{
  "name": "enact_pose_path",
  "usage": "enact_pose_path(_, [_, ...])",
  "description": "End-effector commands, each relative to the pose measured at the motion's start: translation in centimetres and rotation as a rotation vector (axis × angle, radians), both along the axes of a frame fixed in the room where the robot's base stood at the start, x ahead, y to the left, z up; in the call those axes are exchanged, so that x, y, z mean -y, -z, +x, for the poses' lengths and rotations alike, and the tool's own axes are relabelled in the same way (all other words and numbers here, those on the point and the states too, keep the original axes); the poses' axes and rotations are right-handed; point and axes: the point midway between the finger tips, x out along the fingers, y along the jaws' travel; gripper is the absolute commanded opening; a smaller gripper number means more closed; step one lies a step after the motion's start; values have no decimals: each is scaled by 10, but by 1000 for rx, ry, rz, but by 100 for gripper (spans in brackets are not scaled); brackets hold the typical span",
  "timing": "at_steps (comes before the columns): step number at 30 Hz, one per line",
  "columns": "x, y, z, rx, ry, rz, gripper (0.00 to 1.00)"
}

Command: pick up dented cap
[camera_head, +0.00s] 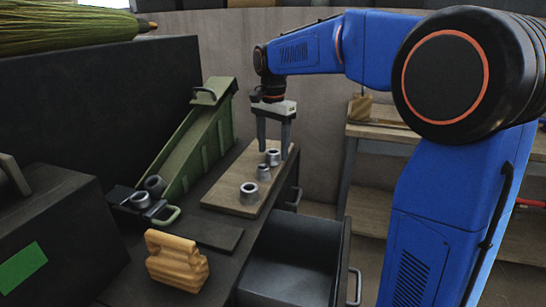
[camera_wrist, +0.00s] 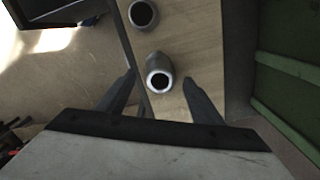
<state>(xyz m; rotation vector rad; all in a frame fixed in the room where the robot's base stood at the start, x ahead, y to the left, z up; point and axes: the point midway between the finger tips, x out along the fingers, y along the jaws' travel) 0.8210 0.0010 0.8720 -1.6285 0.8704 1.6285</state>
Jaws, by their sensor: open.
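Three grey metal caps stand on a wooden board: a far one (camera_head: 273,157), a middle one (camera_head: 263,173) and a near one (camera_head: 249,194). My gripper (camera_head: 274,151) points down, open, over the far end of the board. In the wrist view, my gripper (camera_wrist: 160,80) has its fingers apart on either side of one cap (camera_wrist: 159,75), with nothing held. A second cap (camera_wrist: 142,14) lies beyond it, near the top edge. I cannot tell from these views which cap is dented or whether the fingertips are level with the cap.
An open drawer (camera_head: 290,262) is below the board. A broom (camera_head: 65,27) lies at upper left.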

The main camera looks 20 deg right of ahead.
Motion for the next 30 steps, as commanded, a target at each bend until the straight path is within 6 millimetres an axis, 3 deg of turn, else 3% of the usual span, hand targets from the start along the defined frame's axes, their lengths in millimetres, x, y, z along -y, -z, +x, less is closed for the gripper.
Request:
enact_pose_path(3, [0,0,0,0,0,0,58])
enact_pose_path(8, [0,0,0,0,0,0,20])
enact_pose_path(9, [0,0,0,0,0,0,17])
enact_pose_path(20, [0,-8,0,1,0,0,17])
enact_pose_path(30, [0,-65,1,3,0,1,17])
